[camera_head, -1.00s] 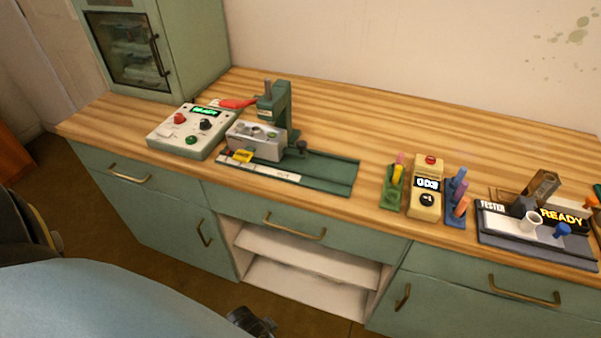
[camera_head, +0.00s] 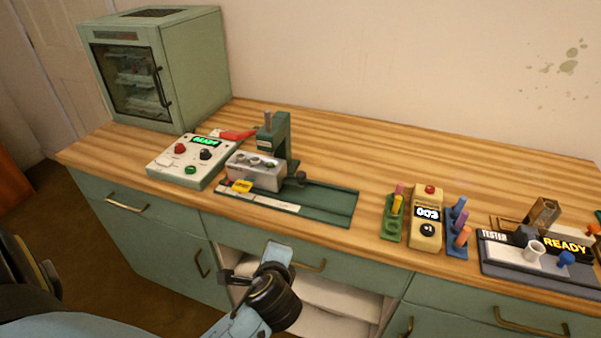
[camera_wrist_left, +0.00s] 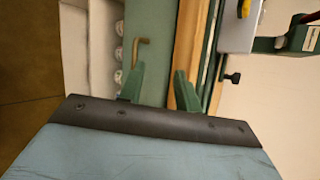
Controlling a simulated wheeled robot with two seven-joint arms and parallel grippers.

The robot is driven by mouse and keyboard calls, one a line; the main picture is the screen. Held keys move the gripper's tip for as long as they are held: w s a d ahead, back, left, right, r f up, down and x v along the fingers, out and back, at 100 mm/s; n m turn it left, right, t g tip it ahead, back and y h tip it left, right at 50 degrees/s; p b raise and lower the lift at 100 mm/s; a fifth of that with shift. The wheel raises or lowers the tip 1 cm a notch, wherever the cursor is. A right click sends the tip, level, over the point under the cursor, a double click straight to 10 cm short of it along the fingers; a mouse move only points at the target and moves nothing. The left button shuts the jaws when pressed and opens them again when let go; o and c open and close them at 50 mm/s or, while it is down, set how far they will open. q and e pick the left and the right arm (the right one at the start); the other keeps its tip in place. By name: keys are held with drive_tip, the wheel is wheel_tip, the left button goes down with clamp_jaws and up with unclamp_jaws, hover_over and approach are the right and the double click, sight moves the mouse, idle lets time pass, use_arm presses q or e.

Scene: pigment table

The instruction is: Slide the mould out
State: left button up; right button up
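The mould, a silver-grey block (camera_head: 257,174) with round openings in its top, sits at the left end of the green slide track (camera_head: 328,204), under the green press (camera_head: 279,138). A yellow tab (camera_head: 242,186) is at its front. In the left wrist view the grey block (camera_wrist_left: 236,32) shows at the top right, apart from my fingers. My left gripper (camera_wrist_left: 158,88) is open and empty, its two green fingers spread in front of the counter edge. In the head view my left arm is in front of the drawers, below the mould; its fingertips are not clear there. My right gripper is not in view.
A white control box (camera_head: 180,171) with a lit display stands left of the press. A green cabinet oven (camera_head: 195,70) is behind it. A counter (camera_head: 426,230), a green peg stand (camera_head: 391,231) and a tester (camera_head: 500,262) stand to the right. The track's right part is clear.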

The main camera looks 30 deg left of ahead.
use_arm(q)
drive_tip(key=w+r+m+t, duration=0.1)
drive_tip(key=w+m, duration=0.1)
drive_tip(key=w+r+m+t+y, duration=0.1)
drive_tip(key=w+m, duration=0.1)
drive_tip(key=w+r+m+t+y, duration=0.1)
drive_tip(key=w+m, duration=0.1)
drive_tip(key=m, duration=0.1)
drive_tip(key=shift+w+a+r, duration=0.1)
drive_tip(key=shift+r, duration=0.25)
drive_tip(key=m+t+y, duration=0.1)
drive_tip(key=m+t, duration=0.2)
drive_tip(key=m, duration=0.4)
approach(301, 177)
drive_tip(key=b+x, duration=0.1)
drive_tip(key=x, duration=1.1)
drive_tip(key=shift+w, duration=0.15)
drive_tip(key=shift+w+a, duration=0.3)
clamp_jaws()
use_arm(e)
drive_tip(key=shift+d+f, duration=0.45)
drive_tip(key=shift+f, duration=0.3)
